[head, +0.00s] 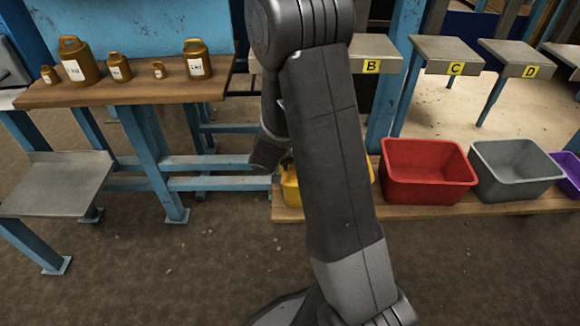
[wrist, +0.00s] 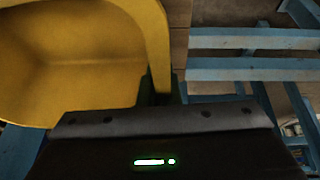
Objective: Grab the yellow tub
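The yellow tub (head: 291,188) stands on the low wooden shelf, mostly hidden behind my arm in the head view. In the wrist view the yellow tub (wrist: 70,70) fills the upper left, showing its empty inside and its rim. My gripper (wrist: 162,88) is at the tub's right-hand wall in that view. Its two dark fingers lie close on either side of the wall, with no clear gap seen, so it looks shut on the wall. In the head view the fingers are hidden behind my arm.
A red tub (head: 428,172), a grey tub (head: 515,168) and a purple tub (head: 567,172) stand to the right on the wooden shelf (head: 450,210). A bench (head: 130,92) with several brass weights is at left. Lettered stands (head: 450,52) are behind.

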